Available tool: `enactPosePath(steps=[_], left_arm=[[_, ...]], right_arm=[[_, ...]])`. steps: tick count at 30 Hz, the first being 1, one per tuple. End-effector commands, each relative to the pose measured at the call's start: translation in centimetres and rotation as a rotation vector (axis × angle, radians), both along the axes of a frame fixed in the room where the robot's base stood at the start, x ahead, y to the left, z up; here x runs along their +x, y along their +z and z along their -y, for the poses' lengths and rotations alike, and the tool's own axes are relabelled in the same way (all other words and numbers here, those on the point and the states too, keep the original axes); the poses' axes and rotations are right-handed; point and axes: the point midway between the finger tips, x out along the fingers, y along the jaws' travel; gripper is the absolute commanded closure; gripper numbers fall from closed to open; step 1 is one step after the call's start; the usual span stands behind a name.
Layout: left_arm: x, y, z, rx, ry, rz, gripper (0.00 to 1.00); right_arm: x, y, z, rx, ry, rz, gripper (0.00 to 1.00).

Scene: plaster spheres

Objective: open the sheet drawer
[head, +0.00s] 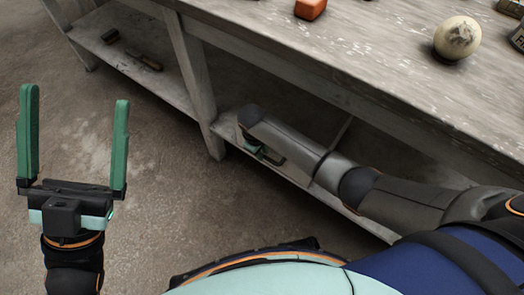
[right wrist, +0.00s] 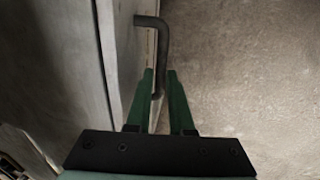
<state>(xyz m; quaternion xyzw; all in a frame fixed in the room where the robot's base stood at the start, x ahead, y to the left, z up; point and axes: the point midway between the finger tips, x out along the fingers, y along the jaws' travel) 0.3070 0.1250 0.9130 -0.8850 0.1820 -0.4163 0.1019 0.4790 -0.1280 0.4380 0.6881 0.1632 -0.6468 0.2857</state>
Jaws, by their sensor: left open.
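In the right wrist view a dark bent bar handle (right wrist: 163,45) stands out from a pale grey upright panel (right wrist: 112,60). I cannot tell for sure that this panel is the sheet drawer's front. My right gripper (right wrist: 160,75) has its two green fingers on either side of the lower part of the handle, with a narrow gap between them. Whether they touch the bar is unclear. My left gripper (head: 75,100) is open and empty above the floor.
The worn grey table (head: 350,45) holds a pale mottled sphere (head: 457,38) and an orange block (head: 310,8). Dark tools (head: 145,61) lie on the low shelf (head: 160,85) at the left. A table leg (head: 190,75) stands left of my right arm. The concrete floor is clear.

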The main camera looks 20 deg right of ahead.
Motion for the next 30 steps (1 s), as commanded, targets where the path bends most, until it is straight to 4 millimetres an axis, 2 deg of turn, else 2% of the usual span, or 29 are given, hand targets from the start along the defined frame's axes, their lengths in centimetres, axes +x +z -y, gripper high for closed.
enactPosePath(steps=[1, 5, 30], left_arm=[[0.00, 0.00, 0.00, 0.000, 0.000, 0.000, 0.00], [0.00, 0.00, 0.00, 0.000, 0.000, 0.000, 0.00], [0.02, -0.03, 0.02, 0.001, 0.000, -0.001, 0.00]], right_arm=[[-0.01, 0.01, -0.02, 0.000, 0.000, 0.000, 0.87], [-0.01, 0.01, -0.02, 0.000, 0.000, 0.000, 1.00], [-0.01, 0.00, 0.02, 0.000, 0.000, 0.000, 1.00]])
